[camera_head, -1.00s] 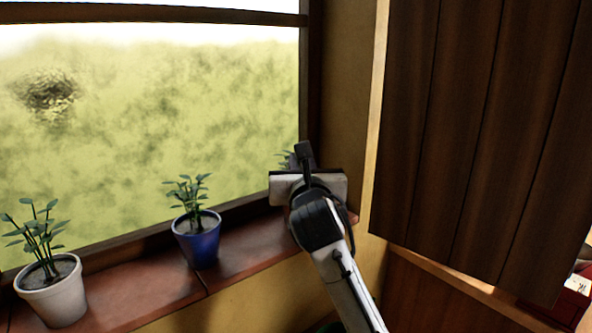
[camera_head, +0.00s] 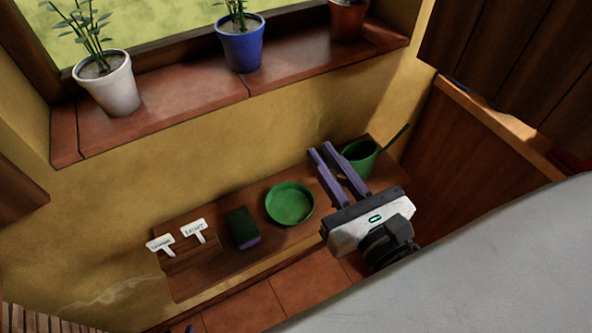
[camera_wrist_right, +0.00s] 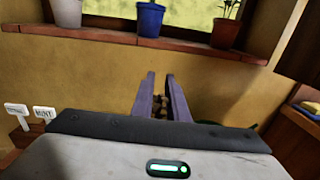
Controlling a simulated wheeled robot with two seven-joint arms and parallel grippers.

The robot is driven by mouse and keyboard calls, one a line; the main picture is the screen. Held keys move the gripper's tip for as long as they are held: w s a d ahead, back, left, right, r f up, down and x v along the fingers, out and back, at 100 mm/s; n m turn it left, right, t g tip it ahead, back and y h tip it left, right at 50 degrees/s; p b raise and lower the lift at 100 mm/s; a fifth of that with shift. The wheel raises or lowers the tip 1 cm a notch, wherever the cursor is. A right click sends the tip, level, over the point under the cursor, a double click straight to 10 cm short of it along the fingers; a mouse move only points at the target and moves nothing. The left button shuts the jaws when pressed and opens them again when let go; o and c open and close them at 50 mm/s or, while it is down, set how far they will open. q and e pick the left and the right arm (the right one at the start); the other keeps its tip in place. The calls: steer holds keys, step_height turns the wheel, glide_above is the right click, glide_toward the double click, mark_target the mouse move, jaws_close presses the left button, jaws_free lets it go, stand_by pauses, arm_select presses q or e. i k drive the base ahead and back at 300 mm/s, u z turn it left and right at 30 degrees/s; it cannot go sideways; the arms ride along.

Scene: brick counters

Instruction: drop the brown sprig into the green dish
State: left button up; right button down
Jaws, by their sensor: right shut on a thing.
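The green dish (camera_head: 289,203) is a shallow round dish on the wooden shelf below the window sill, and it looks empty. My right gripper (camera_head: 321,150) is above the shelf, with its purple fingers to the right of the dish in the head view. In the right wrist view its fingers (camera_wrist_right: 160,76) are close together around a small brown sprig (camera_wrist_right: 160,106), which sits low between them. The head view does not show the sprig clearly. The dish is hidden in the wrist view. My left gripper is in neither view.
A green pot with a long handle (camera_head: 357,160) stands right of my fingers. A dark green and purple block (camera_head: 242,228) and white labels (camera_head: 194,231) are left of the dish. White (camera_head: 107,88), blue (camera_head: 240,48) and terracotta (camera_head: 347,20) plant pots stand on the sill above.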

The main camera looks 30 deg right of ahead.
mark_target(297, 205)
steer(key=u, duration=0.55)
steer(key=k, duration=1.25)
steer(key=z, duration=0.05)
steer(key=i, duration=0.6)
steer(key=z, duration=0.45)
